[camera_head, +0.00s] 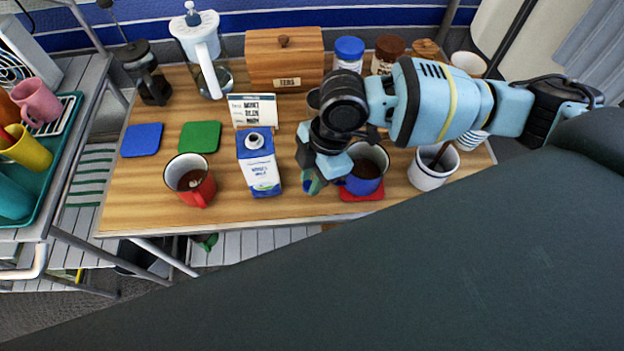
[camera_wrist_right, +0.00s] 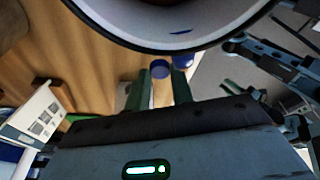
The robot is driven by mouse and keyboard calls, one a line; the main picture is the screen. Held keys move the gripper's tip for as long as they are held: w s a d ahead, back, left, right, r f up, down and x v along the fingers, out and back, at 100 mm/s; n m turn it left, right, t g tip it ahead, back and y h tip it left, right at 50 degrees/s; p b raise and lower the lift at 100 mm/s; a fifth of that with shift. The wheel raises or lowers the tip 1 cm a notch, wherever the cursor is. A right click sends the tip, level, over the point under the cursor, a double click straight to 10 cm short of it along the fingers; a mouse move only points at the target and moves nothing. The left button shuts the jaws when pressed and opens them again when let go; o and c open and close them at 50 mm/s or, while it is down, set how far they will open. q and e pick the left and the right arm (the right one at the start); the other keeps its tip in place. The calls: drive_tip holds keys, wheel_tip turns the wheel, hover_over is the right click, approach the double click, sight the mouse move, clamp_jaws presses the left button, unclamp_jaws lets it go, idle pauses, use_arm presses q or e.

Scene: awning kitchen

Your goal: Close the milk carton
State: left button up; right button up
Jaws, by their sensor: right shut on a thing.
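The milk carton (camera_head: 261,172) stands upright on the wooden table, blue and white. The spout (camera_head: 254,140) on its top shows a white ring with a dark opening and no cap on it. My right gripper (camera_head: 314,182) is to the right of the carton, apart from it, beside the blue mug. In the right wrist view its green fingertips (camera_wrist_right: 160,88) are shut on a small blue cap (camera_wrist_right: 160,69). The cap is hard to make out in the head view. My left gripper is not in view.
The blue mug (camera_head: 368,162) is on a red coaster (camera_head: 362,195), close to my gripper. A red mug (camera_head: 189,182) stands left of the carton, a card sign (camera_head: 252,106) behind it. A white mug (camera_head: 433,170) is at right. The table front edge is near.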

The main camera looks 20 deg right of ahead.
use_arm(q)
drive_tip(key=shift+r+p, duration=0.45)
use_arm(e)
drive_tip(key=s+a+r, duration=0.1)
drive_tip(key=s, duration=0.7)
drive_tip(key=s+a+r, duration=0.1)
drive_tip(key=s, duration=0.7)
drive_tip(key=shift+a+r, duration=0.3)
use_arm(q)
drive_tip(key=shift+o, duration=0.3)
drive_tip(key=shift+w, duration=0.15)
use_arm(e)
drive_tip(key=shift+w, duration=0.1)
